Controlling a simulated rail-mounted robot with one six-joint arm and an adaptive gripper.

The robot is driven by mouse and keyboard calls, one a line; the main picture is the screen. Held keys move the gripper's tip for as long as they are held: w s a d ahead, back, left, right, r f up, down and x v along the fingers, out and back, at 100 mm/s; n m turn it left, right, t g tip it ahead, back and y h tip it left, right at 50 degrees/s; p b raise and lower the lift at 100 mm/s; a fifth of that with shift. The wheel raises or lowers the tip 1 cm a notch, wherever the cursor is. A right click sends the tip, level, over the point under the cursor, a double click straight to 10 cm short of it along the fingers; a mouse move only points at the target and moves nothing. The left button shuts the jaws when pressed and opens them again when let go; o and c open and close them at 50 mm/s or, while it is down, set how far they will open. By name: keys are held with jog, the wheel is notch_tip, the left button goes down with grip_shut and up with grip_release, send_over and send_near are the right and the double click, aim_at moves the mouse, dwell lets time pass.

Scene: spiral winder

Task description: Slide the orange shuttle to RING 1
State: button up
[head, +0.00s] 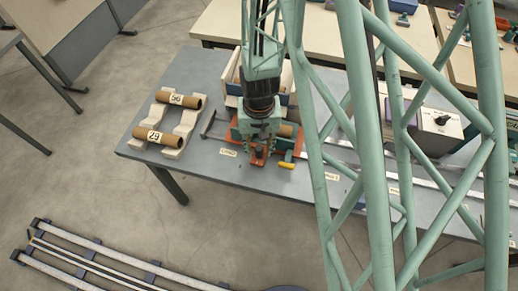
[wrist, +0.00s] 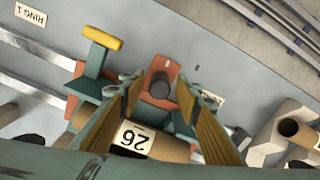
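The orange shuttle (head: 313,139) sits on the rail near the table's left end. In the wrist view its orange plate (wrist: 168,70) carries a dark round post (wrist: 160,86) and a teal lever with a yellow handle (wrist: 103,32). A brown tube with a white number label (wrist: 133,139) lies across the shuttle. My gripper (wrist: 160,82) is open, with one finger on each side of the post and gaps showing. In the head view my gripper (head: 260,154) hides much of the shuttle. The RING 1 label (wrist: 30,14) lies on the table along the rail.
The metal rail (head: 432,183) runs right along the grey table (head: 215,75). Two labelled tubes (head: 157,137) rest on pale cradles at the left. A pale-walled box (head: 232,75) stands behind the shuttle. A grey control box (head: 436,128) stands at the right, partly behind green struts.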

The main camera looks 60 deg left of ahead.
jog(key=shift+f, duration=0.1)
jog(key=shift+c, duration=0.6)
grip_shut()
jog(key=shift+w+d, duration=0.1)
jog(key=shift+d, duration=0.05)
